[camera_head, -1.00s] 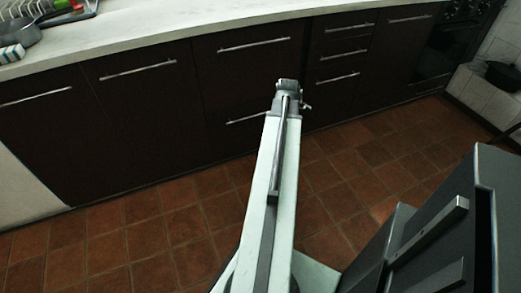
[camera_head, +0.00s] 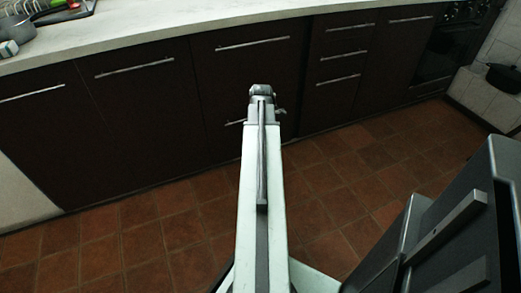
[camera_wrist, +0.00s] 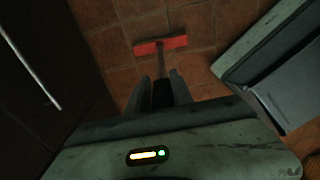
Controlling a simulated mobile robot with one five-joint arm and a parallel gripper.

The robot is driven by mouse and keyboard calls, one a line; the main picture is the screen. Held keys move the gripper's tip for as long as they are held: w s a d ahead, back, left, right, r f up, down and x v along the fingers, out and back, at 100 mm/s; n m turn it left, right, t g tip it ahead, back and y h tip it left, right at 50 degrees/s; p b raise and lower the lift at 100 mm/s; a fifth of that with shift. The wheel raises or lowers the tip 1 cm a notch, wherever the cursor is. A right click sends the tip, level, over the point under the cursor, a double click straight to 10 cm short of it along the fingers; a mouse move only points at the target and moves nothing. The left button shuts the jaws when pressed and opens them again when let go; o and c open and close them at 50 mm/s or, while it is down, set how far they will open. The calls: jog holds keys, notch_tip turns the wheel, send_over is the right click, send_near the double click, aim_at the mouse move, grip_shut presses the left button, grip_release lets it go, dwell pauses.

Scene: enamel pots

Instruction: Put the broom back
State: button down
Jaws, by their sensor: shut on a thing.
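The broom shows in the wrist view, with a red head (camera_wrist: 160,45) near the top and a short stretch of handle running from it down between my fingers. My gripper (camera_wrist: 162,88) is shut on the broom's handle. The head lies beyond the fingertips, over the brown tiles; I cannot tell whether it touches the floor. The rest of the handle is hidden by my gripper. In the head view my arm reaches forward towards the cabinets, and the broom is not visible there.
Dark cabinets (camera_head: 140,120) with bar handles line the back under a pale countertop (camera_head: 190,35). An oven (camera_head: 450,50) stands at the far right, beside a white tiled ledge with a dark pot (camera_head: 503,77). Brown tiled floor (camera_head: 170,230) is clear before the cabinets.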

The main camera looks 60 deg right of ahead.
jog(key=shift+f, duration=0.15)
jog(key=c, duration=1.1)
grip_release()
notch_tip(320, 180, up, 13)
jog(key=p, duration=1.2)
jog(key=shift+s+d+f, duration=0.15)
jog(key=shift+f, duration=0.1)
